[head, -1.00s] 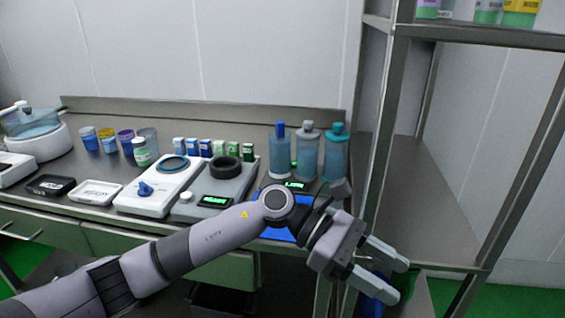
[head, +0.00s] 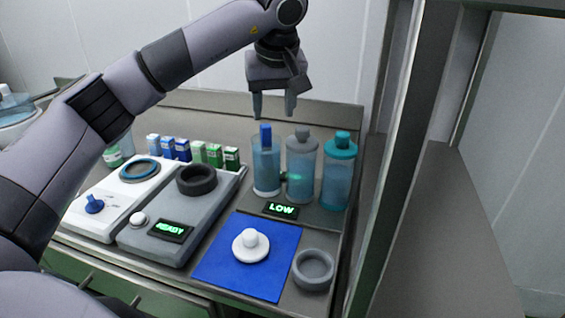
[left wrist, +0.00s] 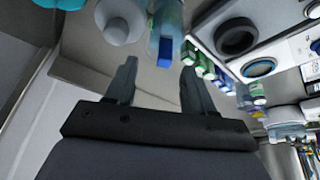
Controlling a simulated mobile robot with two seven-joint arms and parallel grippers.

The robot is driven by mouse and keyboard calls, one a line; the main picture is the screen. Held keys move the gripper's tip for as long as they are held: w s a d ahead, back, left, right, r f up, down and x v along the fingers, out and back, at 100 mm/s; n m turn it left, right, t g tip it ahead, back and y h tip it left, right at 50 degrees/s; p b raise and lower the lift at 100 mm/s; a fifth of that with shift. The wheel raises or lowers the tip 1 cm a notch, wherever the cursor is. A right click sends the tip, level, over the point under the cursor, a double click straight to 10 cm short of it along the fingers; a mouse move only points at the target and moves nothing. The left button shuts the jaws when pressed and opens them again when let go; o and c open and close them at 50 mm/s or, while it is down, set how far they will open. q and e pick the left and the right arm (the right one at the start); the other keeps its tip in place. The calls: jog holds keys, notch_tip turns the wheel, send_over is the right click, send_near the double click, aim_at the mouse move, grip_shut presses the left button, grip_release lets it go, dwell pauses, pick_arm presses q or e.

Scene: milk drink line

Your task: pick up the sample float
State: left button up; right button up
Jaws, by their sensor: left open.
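A clear, blue-tinted cylinder (head: 266,180) stands at the back right of the bench, with a blue stem (head: 265,137) rising from its top. This stem looks like the sample float, though I cannot be sure. My left gripper (head: 274,106) is open and empty, pointing down above the blue stem without touching it. In the left wrist view, the blue stem (left wrist: 165,49) shows beyond and between the open fingers (left wrist: 159,74). The float's lower part is hard to make out inside the cylinder. My right gripper is not in view.
Grey-capped (head: 301,170) and teal-capped bottles (head: 338,175) stand close to the cylinder's right. Small cartons (head: 200,152) are on its left. In front are a display reading LOW (head: 281,210), a blue mat (head: 215,262) with a white knobbed disc (head: 251,246), and a grey ring (head: 313,270).

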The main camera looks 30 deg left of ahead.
aim_at(266, 126)
pick_arm(q)
jog(key=a+f, duration=0.1)
jog(key=w+a+f, duration=0.1)
jog(key=f, duration=0.1)
jog(key=a+f, duration=0.1)
jog(key=f, duration=0.1)
jog(key=shift+w, duration=0.35)
jog(key=shift+w+a+f, duration=0.15)
jog(key=shift+f, duration=0.25)
grip_shut()
